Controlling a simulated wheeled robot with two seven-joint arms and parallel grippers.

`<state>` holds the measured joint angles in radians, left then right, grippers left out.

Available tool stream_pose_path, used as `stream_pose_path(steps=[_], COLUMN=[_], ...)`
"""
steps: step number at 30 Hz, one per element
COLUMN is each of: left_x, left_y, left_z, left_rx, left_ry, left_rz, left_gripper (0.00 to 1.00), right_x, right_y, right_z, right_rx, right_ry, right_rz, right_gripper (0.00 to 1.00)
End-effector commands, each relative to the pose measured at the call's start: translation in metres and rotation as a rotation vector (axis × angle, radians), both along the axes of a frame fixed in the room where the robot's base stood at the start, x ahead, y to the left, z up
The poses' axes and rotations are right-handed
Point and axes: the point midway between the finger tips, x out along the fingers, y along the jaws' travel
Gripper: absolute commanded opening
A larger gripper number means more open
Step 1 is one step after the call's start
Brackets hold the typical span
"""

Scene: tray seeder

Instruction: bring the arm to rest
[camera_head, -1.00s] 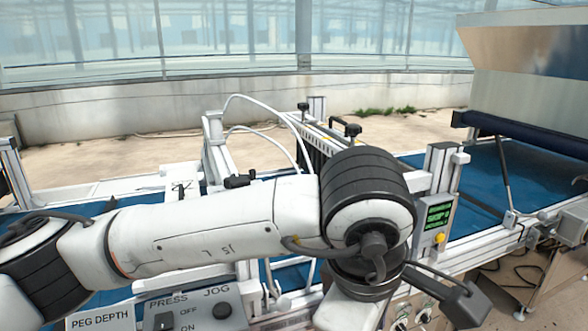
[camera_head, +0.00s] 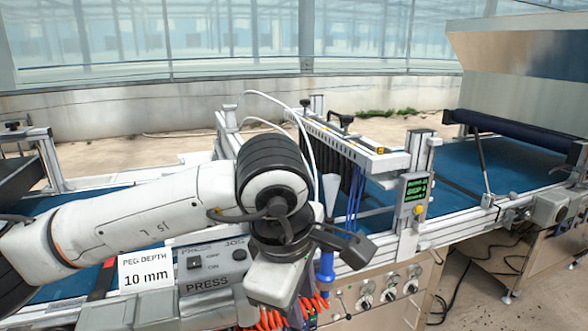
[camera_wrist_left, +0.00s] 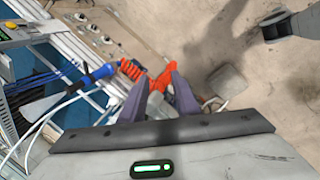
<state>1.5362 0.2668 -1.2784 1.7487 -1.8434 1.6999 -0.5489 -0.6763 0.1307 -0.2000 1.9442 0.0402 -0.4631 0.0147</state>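My left arm (camera_head: 150,210) comes in from the left in the head view and bends down at a black-banded joint (camera_head: 272,165). Its white wrist end (camera_head: 280,280) hangs in front of the machine, and the fingertips are hidden there. An orange coiled hose (camera_wrist_left: 160,78) shows behind and between the fingers.
A blue-handled tool (camera_head: 326,268) hangs close to the wrist, above orange coils (camera_head: 270,318). The seeder frame (camera_head: 345,140), a green display (camera_head: 416,189), a press switch box (camera_head: 212,258) and a "PEG DEPTH 10 mm" sign (camera_head: 146,272) surround the arm.

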Motion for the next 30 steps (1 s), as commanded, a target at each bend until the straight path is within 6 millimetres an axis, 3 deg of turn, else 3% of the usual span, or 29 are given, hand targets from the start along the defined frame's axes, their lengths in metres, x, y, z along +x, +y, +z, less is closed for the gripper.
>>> stream_pose_path(steps=[6, 14, 18, 22, 26, 30], left_x=[0.032, 0.059, 0.033, 0.004, -0.03, -0.062], left_y=[0.066, 0.159, 0.113, 0.071, 0.025, -0.019], left_z=[-0.001, -0.002, -0.037, -0.06, -0.071, -0.062], left_rx=[0.005, 0.012, -0.152, -0.34, -0.573, -0.892], left_ry=[0.0, 0.0, 0.152, 0.32, 0.53, 0.824], left_rz=[0.149, 0.345, 0.308, 0.305, 0.337, 0.453], left_gripper=[0.29, 0.29, 0.29, 0.29, 0.29, 0.29], right_x=[-0.002, -0.004, -0.006, -0.006, -0.006, -0.006], right_y=[0.0, 0.0, 0.0, 0.0, 0.0, 0.0], right_z=[-0.001, -0.002, -0.003, -0.003, -0.003, -0.004], right_rx=[0.0, -0.001, -0.001, -0.001, -0.001, -0.001], right_ry=[0.003, 0.009, 0.011, 0.012, 0.013, 0.013], right_rz=[0.0, -0.001, 0.001, 0.001, 0.001, 0.001], right_gripper=[0.48, 0.48, 0.48, 0.48, 0.48, 0.48])
